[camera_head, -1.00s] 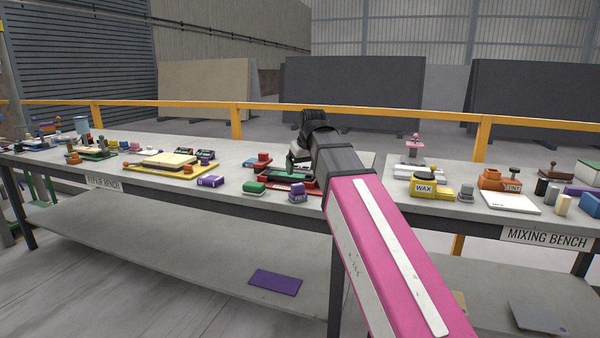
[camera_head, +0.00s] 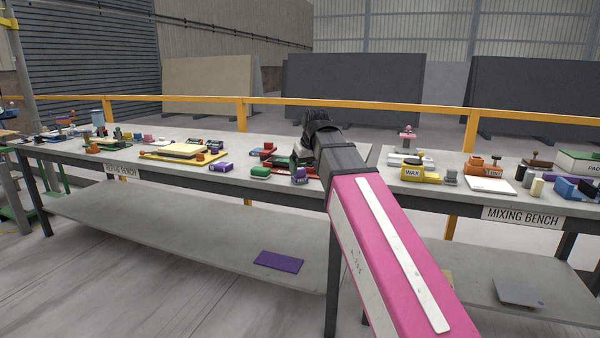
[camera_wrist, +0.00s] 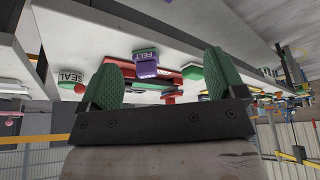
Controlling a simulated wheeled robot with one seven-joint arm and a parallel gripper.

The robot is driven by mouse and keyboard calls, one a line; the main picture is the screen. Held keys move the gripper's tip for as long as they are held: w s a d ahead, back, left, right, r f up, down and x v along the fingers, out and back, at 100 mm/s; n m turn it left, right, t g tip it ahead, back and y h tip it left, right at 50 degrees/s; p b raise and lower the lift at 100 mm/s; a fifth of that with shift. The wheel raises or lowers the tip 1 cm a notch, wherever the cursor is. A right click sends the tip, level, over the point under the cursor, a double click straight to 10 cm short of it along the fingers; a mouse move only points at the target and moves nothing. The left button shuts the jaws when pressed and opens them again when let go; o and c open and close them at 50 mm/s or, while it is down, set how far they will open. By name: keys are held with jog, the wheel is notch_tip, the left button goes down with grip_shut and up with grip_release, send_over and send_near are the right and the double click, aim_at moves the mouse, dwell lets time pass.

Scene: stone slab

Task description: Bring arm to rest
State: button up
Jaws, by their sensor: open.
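My gripper shows in the wrist view (camera_wrist: 160,85) with its two green ribbed fingers spread apart and nothing between them. In the head view my pink and white arm reaches over the bench, and its dark wrist hides most of the gripper. The wrist view is upside down or tilted. It shows a purple block marked FELT (camera_wrist: 146,62), a green block marked SEAL (camera_wrist: 71,78) and a red piece beyond the fingers. In the head view the purple block (camera_head: 300,175) and a green block (camera_head: 261,172) lie on the bench just left of my wrist.
The repair bench (camera_head: 150,163) runs left and the mixing bench (camera_head: 460,190) right, both crowded with small items. A yellow tray (camera_head: 150,155) and a yellow WAX tin (camera_head: 415,172) stand there. A purple sheet (camera_head: 279,261) lies on the lower shelf. A yellow rail (camera_head: 270,103) runs behind.

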jog(key=s+d+f+m+g, duration=0.1)
jog(key=d+f, duration=0.2)
jog(key=f, duration=0.5)
jog(key=s+d+f+m+h, duration=0.1)
jog(key=s+d+f, duration=0.15)
jog(key=f, duration=0.55)
jog(key=s+d+f+g, duration=0.1)
jog(key=d+f, duration=0.3)
jog(key=f, duration=0.3)
jog(key=s+d+f+m+g, duration=0.1)
jog(key=s+d+f, duration=0.2)
jog(key=f, duration=0.6)
jog(key=s+d+f+m+g, duration=0.1)
jog(key=s+d+f, duration=0.3)
jog(key=s+f, duration=0.3)
notch_tip(320, 180, down, 2)
jog(key=shift+s+d+f+m+h, duration=0.2)
jog(key=shift+s+d+m+h, duration=0.1)
jog(key=shift+m+h, duration=0.1)
